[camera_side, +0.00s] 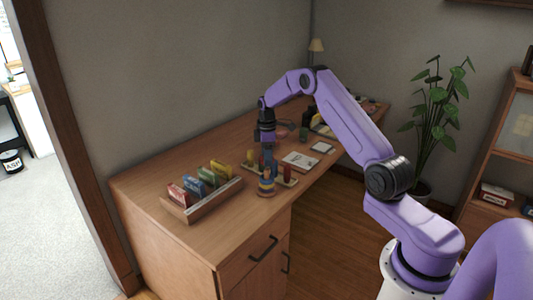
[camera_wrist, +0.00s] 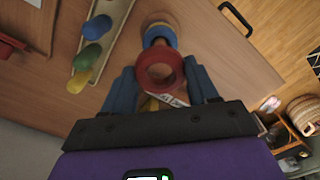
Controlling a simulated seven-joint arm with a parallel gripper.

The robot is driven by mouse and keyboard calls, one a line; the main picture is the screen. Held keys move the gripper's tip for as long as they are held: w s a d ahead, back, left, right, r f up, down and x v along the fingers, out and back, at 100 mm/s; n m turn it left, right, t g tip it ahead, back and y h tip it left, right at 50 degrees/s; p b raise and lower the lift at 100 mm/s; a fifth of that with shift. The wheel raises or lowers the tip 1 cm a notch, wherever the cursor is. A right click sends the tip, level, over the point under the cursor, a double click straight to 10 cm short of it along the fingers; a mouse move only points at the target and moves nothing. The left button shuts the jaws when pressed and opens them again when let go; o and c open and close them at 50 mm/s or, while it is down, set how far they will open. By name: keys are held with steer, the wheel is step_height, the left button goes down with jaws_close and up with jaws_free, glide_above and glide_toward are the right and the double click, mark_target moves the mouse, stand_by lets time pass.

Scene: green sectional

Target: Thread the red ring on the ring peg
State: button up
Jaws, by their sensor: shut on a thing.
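My gripper (camera_wrist: 160,73) has its blue fingers closed on the two sides of the red ring (camera_wrist: 141,72) in the wrist view. The ring's hole faces the camera. The ring peg (camera_side: 266,186) stands near the desk's front edge in the side view, with yellow and blue rings stacked on it. In the wrist view the stack shows just beyond the red ring, which partly covers it. My gripper (camera_side: 268,158) is above and close to the peg in the side view. The red ring is too small to make out there, and I cannot tell whether it touches the peg.
A board with several coloured pegs (camera_wrist: 90,55) lies beside the ring peg. A wooden rack (camera_side: 215,201) of coloured packets stands at the left. A white card or book (camera_side: 300,161) lies to the right. Bare desk shows in front of the rack.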

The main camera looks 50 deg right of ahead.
steer(key=shift+f, duration=3.15)
steer(key=o, duration=1.1)
step_height(320, 180, up, 17)
steer(key=shift+r, duration=0.2)
steer(key=shift+a, duration=0.1)
